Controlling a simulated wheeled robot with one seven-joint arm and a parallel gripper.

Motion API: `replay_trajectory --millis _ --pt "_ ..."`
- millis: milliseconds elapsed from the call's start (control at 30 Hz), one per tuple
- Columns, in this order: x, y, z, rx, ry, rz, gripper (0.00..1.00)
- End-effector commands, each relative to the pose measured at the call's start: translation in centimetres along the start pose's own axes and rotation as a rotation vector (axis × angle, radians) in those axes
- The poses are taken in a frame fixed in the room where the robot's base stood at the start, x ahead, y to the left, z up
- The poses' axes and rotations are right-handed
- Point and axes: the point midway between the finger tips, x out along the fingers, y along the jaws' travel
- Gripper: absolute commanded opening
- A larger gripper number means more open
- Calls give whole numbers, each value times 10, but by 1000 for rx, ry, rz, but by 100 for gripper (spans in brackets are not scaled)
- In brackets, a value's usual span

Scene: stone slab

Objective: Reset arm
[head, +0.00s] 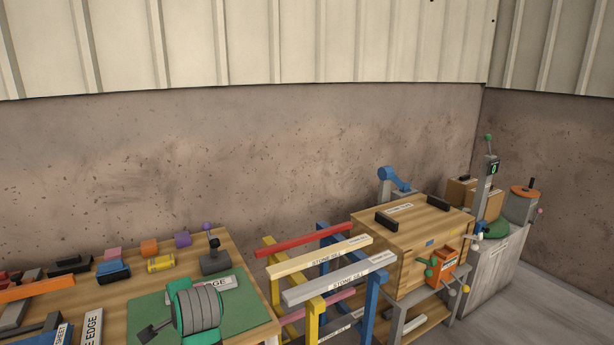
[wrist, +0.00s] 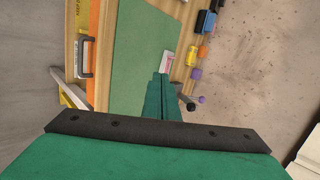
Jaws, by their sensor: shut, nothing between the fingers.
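My gripper (wrist: 160,77) shows in the wrist view, with its green fingers together and nothing between them. They point over the green mat (wrist: 135,40) on the wooden bench, near a pale labelled block (wrist: 168,62). I cannot tell the height of the fingertips above the mat. In the head view the green mat (head: 147,316) lies at lower left. A green and grey ribbed shape hides part of it there, and my fingertips cannot be made out.
Behind the mat stand a yellow cylinder (head: 161,264), a blue block (head: 113,272) and a dark-knobbed grey tool (head: 215,262). To the right is a rack with red (head: 300,240), yellow and grey bars. Beyond it stands a wooden chest (head: 415,235). The space above the bench looks clear.

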Motion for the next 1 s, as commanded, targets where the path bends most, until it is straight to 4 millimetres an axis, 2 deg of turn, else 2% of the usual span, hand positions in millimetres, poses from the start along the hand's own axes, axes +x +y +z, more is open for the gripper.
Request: replay_trajectory --millis 167,300,500,767,1000 --pt "19 44 -19 -41 39 -17 0" --pt "32 94 -38 -99 86 -40 0" --pt "41 166 -56 -198 158 -67 0" --pt "30 257 -73 -335 263 -88 0" --pt "1 336 -80 -467 364 -87 0"
